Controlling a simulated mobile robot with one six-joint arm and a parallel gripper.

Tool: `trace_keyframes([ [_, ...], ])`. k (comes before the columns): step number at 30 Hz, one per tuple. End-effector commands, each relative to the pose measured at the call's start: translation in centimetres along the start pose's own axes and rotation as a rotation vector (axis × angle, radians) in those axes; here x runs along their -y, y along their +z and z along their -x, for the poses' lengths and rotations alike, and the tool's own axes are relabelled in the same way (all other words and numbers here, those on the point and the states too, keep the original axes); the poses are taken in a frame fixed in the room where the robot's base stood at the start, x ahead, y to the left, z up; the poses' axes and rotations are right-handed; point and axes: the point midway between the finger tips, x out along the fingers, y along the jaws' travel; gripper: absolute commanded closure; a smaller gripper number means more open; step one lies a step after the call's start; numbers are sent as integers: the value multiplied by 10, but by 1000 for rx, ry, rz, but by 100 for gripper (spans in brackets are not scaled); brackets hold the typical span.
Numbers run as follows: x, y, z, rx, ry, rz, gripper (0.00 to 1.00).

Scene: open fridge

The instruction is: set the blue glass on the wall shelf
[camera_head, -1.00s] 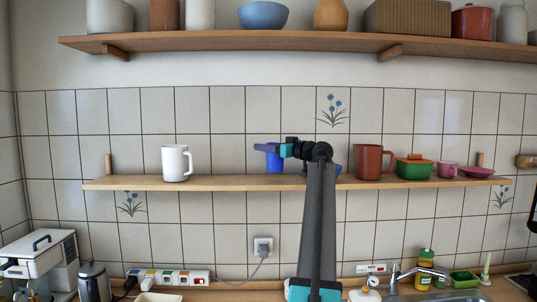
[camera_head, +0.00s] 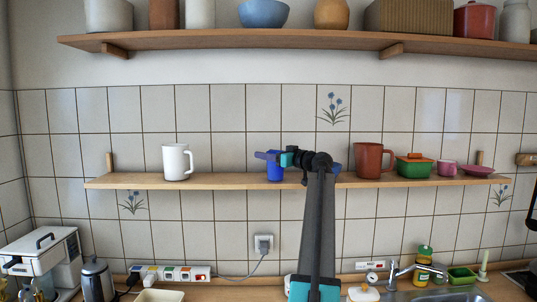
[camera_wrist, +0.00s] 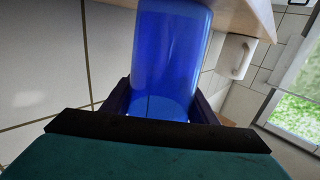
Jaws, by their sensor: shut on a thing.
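The blue glass (camera_head: 275,172) is upright at the lower wall shelf (camera_head: 235,182), between the white mug and the brown mug. Its base is level with the shelf board; I cannot tell whether it touches. My gripper (camera_head: 273,157) reaches in from the right and is shut around the glass. In the wrist view the glass (camera_wrist: 172,55) stands between the two dark fingers (camera_wrist: 160,108), and its far end meets the wooden board (camera_wrist: 240,15).
A white mug (camera_head: 176,162) stands to the left with bare shelf between. The upper shelf (camera_head: 240,42) runs above.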

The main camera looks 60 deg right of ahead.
Motion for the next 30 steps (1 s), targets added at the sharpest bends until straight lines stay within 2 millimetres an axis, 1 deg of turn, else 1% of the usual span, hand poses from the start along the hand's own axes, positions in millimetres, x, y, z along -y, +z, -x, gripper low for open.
trace_keyframes([
  [11,-1,3,0,-1,1,0,90],
  [12,-1,2,0,0,1,0,40],
  [14,-1,2,0,0,1,0,30],
  [15,-1,2,1,0,1,0,28],
  [24,-1,2,1,0,1,0,28],
  [30,-1,-2,1,0,2,0,28],
])
